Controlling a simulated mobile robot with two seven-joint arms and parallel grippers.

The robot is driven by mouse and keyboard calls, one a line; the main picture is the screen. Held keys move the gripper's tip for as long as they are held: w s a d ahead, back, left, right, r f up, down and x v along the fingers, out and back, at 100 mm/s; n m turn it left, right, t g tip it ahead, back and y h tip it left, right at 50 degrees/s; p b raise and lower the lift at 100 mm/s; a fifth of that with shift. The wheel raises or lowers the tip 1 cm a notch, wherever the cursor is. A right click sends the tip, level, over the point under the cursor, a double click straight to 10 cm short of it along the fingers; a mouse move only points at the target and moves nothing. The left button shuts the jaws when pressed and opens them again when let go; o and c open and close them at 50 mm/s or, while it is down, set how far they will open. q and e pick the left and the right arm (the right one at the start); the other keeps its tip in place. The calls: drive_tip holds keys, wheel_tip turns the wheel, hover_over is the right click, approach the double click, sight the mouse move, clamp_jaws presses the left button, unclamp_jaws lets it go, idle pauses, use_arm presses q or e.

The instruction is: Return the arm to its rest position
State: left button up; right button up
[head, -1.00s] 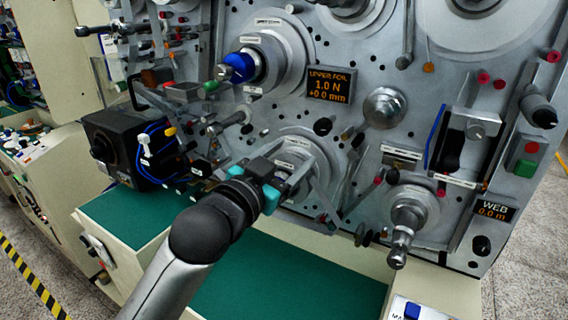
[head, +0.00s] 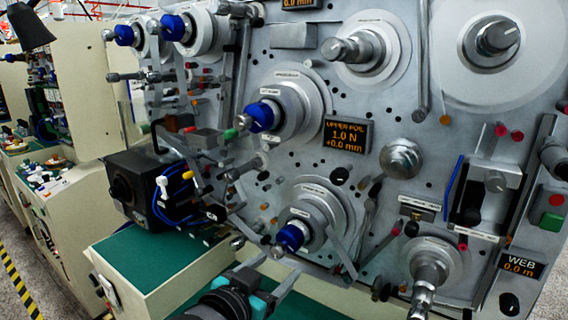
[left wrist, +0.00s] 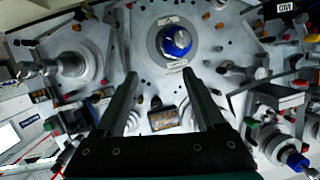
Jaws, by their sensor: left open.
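My left gripper (head: 276,268) is at the bottom of the head view, open, with nothing visible between its fingers. It sits in front of the machine panel, just below a lower spindle with a blue cap (head: 290,237), and shows apart from it. In the left wrist view my open fingers (left wrist: 160,80) frame part of the panel, with a blue-capped spindle (left wrist: 177,42) beyond them. My right gripper is not in view.
The metal panel carries several protruding spindles and rollers, including a middle blue-capped spindle (head: 262,116) and a bare spindle (head: 427,275) at lower right. A black box (head: 145,185) stands at left. A green-topped ledge (head: 140,262) below it is clear.

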use_arm(q)
drive_tip(key=s+a+f+n+g+y, duration=0.3)
drive_tip(key=s+a+f+g, duration=0.3)
drive_tip(key=s+f, duration=0.6)
drive_tip(key=s+a+f+n+g+y, duration=0.2)
drive_tip(key=s+a+f+g+y, duration=0.15)
drive_tip(key=s+a+f, duration=0.8)
drive_tip(key=s+d+f+b, duration=0.1)
drive_tip(key=f+b, duration=0.2)
drive_tip(key=f, duration=0.7)
drive_tip(key=s+d+f+g+b, duration=0.1)
drive_tip(key=s+f+b, duration=0.15)
drive_tip(key=f, duration=0.65)
drive_tip(key=d+f+b, duration=0.1)
drive_tip(key=f+b, duration=0.3)
drive_tip(key=f, duration=0.6)
drive_tip(key=s+a+f+b, duration=0.1)
drive_tip(key=s+f+b, duration=0.3)
drive_tip(key=s+f, duration=0.3)
drive_tip(key=s+a+f+g+b, duration=0.1)
drive_tip(key=s+f+b, duration=0.3)
drive_tip(key=s+f, duration=0.4)
drive_tip(key=shift+s+a+f, duration=0.15)
drive_tip(key=shift+a+f, duration=0.25)
drive_tip(key=shift+f, duration=2.85)
drive_tip(key=shift+g, duration=0.25)
